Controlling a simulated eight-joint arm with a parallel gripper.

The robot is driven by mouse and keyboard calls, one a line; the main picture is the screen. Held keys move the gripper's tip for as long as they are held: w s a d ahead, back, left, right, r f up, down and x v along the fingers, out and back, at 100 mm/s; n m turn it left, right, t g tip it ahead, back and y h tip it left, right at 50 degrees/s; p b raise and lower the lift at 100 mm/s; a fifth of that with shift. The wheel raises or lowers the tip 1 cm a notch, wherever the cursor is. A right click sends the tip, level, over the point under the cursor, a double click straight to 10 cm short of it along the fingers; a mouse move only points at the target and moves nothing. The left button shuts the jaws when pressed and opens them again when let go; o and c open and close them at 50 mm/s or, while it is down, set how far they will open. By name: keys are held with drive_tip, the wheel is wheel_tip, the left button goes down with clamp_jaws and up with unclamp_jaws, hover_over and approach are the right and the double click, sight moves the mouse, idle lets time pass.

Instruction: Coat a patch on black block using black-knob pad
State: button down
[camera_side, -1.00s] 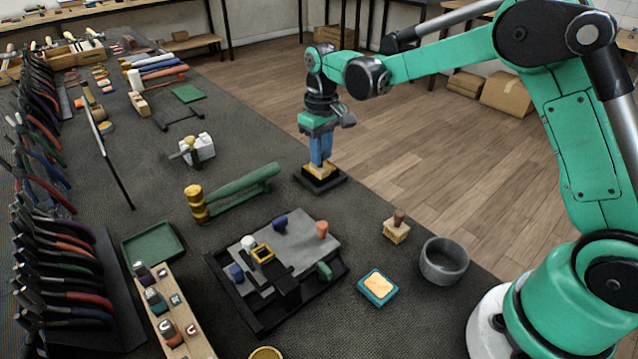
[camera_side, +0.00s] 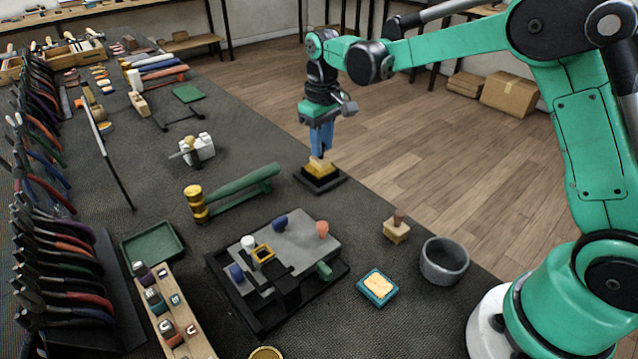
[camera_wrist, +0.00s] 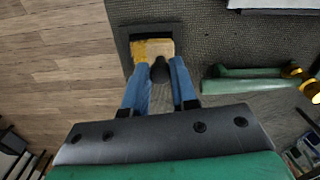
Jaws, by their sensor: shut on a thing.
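My gripper (camera_side: 321,150) is shut on the black-knob pad, at the far edge of the bench. The pad's light wooden body (camera_side: 319,163) hangs under the blue fingers. Its black knob (camera_wrist: 160,70) shows between my fingertips (camera_wrist: 163,66) in the wrist view. Directly under the pad is a yellow surface (camera_side: 324,174) on a flat black square base (camera_side: 336,184). A small gap seems to lie between them, but contact is hard to tell.
A black tray with a grey plate (camera_side: 312,242) holds several coloured knobs. A green-handled mallet (camera_side: 235,193) lies left of my gripper.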

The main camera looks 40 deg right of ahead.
drive_tip(key=shift+r, duration=3.05)
drive_tip(key=c, duration=1.3)
unclamp_jaws()
clamp_jaws()
